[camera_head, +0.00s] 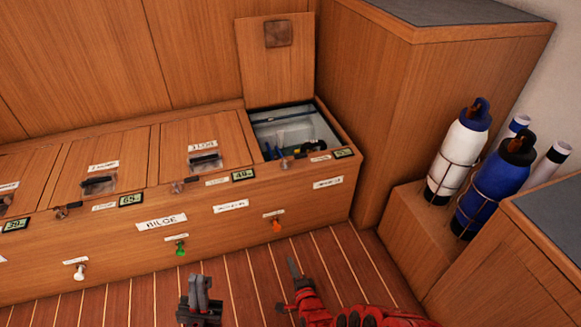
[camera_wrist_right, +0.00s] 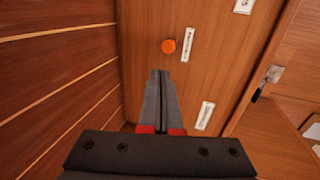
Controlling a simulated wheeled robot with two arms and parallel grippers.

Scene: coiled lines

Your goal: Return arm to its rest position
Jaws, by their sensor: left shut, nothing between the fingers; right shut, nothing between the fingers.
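My left gripper (camera_head: 200,290) is at the bottom of the head view, left of centre, above the striped floor. It is shut and empty. My right gripper (camera_head: 293,268) reaches in from the lower right on the red arm, in front of the bench face. It is shut and empty. In the right wrist view the right gripper (camera_wrist_right: 160,75) shows as two dark fingers pressed together, pointing towards the orange knob (camera_wrist_right: 168,46). In that view the fingertips lie below the knob, with a visible gap.
The wooden bench (camera_head: 110,252) has several closed lids and an open compartment (camera_head: 300,112), its lid (camera_head: 275,68) raised. White, green (camera_head: 180,247) and orange (camera_head: 275,223) knobs project from its face. Blue and white bottles (camera_head: 490,185) stand at the right. The striped floor (camera_head: 120,305) is clear.

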